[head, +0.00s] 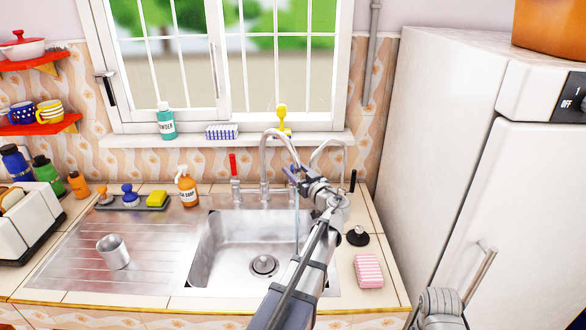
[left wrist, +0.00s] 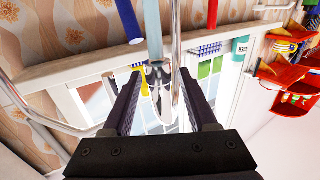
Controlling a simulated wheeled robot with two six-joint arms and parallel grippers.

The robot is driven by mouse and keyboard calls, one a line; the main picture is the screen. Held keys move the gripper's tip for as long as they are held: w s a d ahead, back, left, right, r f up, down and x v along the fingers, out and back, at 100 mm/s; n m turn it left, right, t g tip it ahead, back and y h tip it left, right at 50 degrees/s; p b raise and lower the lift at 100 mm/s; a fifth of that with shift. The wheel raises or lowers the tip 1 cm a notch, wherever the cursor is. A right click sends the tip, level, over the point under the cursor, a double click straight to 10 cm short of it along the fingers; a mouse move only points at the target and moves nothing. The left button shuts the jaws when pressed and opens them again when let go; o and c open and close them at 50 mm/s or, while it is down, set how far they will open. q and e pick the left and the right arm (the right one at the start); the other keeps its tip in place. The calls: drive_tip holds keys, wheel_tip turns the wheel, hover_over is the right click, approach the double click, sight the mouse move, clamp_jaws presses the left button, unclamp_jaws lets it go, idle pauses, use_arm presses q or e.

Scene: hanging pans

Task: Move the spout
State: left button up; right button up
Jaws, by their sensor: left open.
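The chrome spout (head: 265,165) rises behind the sink and arches forward and to the right. My left gripper (head: 292,172) is at its outer end, and its wrist hides part of that area in the head view. In the left wrist view the spout (left wrist: 176,95) runs between the two open fingers (left wrist: 158,100), with gaps visible on both sides. A thin pale stream of water (head: 297,225) comes down below the gripper into the sink; it also shows in the left wrist view (left wrist: 152,22). My right gripper is not in view.
The sink (head: 228,235) is empty, with a drain in its floor. A red tap handle (head: 233,165) stands left of the spout. An orange soap bottle (head: 187,190) and metal cup (head: 113,251) are farther left. A pink sponge (head: 368,270) and black stopper (head: 357,237) lie right.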

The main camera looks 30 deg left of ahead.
use_arm(q)
drive_tip(key=shift+x, duration=0.9)
clamp_jaws()
idle(0.9)
